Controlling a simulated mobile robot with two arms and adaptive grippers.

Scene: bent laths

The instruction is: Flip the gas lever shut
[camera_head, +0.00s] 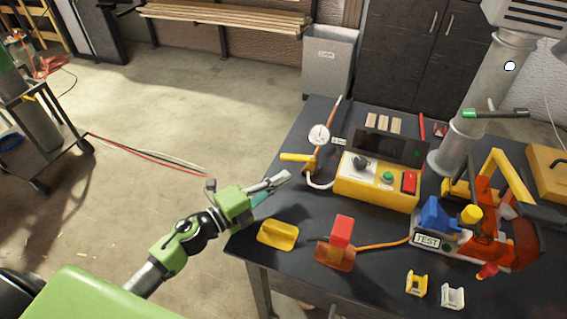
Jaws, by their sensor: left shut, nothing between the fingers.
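A yellow lever (297,157), which looks like the gas lever, sticks out to the left on a small brass-coloured fitting below a round white gauge (319,136). The fitting stands on the dark bench, left of a yellow control box (377,181). The lever lies about level in the picture. My left gripper (280,179) reaches in from the lower left over the bench's left edge. Its fingers are shut and empty, just below the lever in the picture, seemingly apart from it. My right gripper is out of view.
The dark bench (304,208) also bears a yellow block (277,235), a red-topped switch (342,232), a TEST unit (427,240) and an orange-framed device (500,220). A grey pipe (480,90) with a green-ended handle (495,113) rises behind. Open floor lies left.

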